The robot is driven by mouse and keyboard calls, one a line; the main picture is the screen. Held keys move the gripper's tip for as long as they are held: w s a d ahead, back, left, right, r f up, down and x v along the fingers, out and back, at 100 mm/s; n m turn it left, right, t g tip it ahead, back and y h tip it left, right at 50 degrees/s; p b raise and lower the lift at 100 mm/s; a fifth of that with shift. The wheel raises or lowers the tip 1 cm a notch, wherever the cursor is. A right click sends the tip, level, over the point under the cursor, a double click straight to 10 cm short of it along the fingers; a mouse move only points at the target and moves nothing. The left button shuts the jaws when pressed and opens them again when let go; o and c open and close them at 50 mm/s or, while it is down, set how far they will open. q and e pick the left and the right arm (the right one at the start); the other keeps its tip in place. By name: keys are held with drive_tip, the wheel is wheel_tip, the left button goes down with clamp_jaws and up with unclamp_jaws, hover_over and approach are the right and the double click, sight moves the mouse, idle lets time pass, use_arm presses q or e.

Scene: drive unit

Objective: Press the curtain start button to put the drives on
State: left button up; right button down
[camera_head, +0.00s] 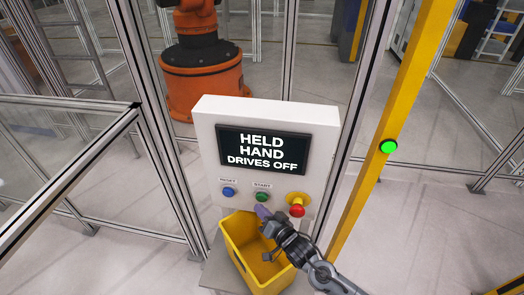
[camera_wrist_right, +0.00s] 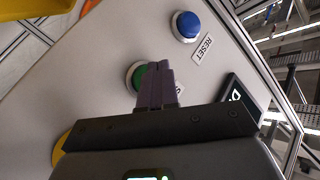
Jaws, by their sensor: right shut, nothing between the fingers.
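The white control panel (camera_head: 208,135) has a screen (camera_head: 262,150) reading HELD, HAND, DRIVES OFF. Below it are a blue RESET button (camera_head: 228,192), a green START button (camera_head: 262,197) and a red emergency stop (camera_head: 297,210) on a yellow base. My right gripper (camera_head: 263,213) is shut and empty, its purple fingertips just below the green button. In the right wrist view, the fingertips (camera_wrist_right: 155,70) overlap the green button (camera_wrist_right: 138,77) and partly hide it; I cannot tell whether they touch. The blue button (camera_wrist_right: 186,26) is clear of them. My left gripper is not in view.
A yellow bin (camera_head: 238,248) stands below the panel, beneath my right gripper. A yellow post (camera_head: 368,180) at the right carries a round bright green light or button (camera_head: 389,147). Framed fence panels surround the panel; an orange robot base (camera_head: 203,80) stands behind.

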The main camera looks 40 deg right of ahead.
drive_tip(key=shift+w+d, duration=0.15)
drive_tip(key=shift+d, duration=0.05)
drive_tip(key=shift+w+d, duration=0.15)
drive_tip(key=shift+d, duration=0.05)
idle(0.8)
drive_tip(key=shift+w+d+p, duration=0.25)
drive_tip(key=shift+d+p, duration=0.1)
drive_tip(key=shift+d, duration=0.05)
idle(0.3)
drive_tip(key=shift+s+a, duration=0.1)
drive_tip(key=shift+a, duration=0.05)
drive_tip(key=shift+s+a+p, duration=0.4)
drive_tip(key=shift+a+p, duration=0.1)
drive_tip(key=shift+a, duration=0.1)
drive_tip(key=shift+s+a, duration=0.1)
